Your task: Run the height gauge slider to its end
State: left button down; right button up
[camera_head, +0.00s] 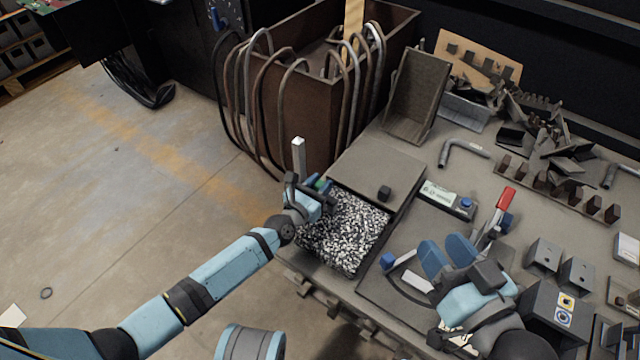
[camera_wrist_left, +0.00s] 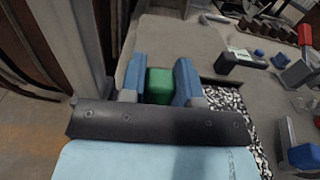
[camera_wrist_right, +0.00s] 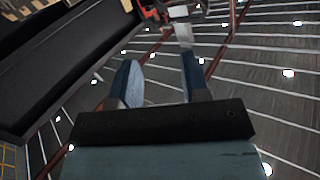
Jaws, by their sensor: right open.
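The height gauge's pale upright post (camera_head: 299,158) stands at the left edge of the bench in the head view; it also rises large at the left in the left wrist view (camera_wrist_left: 75,45). A green block (camera_wrist_left: 159,86), which looks like the slider's grip, sits between the blue fingers of my left gripper (camera_wrist_left: 160,80). Both fingers appear to touch its sides. In the head view the green block (camera_head: 321,184) is mostly hidden by my left gripper (camera_head: 318,192). My right gripper (camera_head: 445,258) is open and empty, above the bench's right part; it also shows in the right wrist view (camera_wrist_right: 158,80).
A brown bin (camera_head: 300,100) hung with hoses stands behind the post. A red-handled clamp (camera_head: 505,200), a blue-knobbed device (camera_head: 440,195) and metal blocks (camera_head: 545,258) occupy the bench near my right gripper.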

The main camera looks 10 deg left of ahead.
pick_arm(q)
notch_tip(320, 180, up, 8)
jog(key=p, duration=0.6)
jog(key=shift+r, duration=0.1)
jog(key=shift+r+p, duration=0.7)
jog(key=shift+r, duration=0.15)
notch_tip(320, 180, up, 3)
jog(key=shift+f+p, duration=0.15)
jog(key=shift+p, duration=0.75)
pick_arm(e)
jog(key=shift+m+t+h, duration=0.6)
jog(key=shift+t+h, duration=0.2)
jog(key=r, duration=0.1)
jog(key=d+r, duration=0.1)
jog(key=r, duration=0.1)
jog(key=d+r, duration=0.1)
jog(key=shift+d+r, duration=0.1)
jog(key=shift+r, duration=0.3)
pick_arm(q)
jog(key=shift+w, duration=0.1)
jog(key=c, duration=0.8)
grip_release()
jog(key=shift+c, duration=0.2)
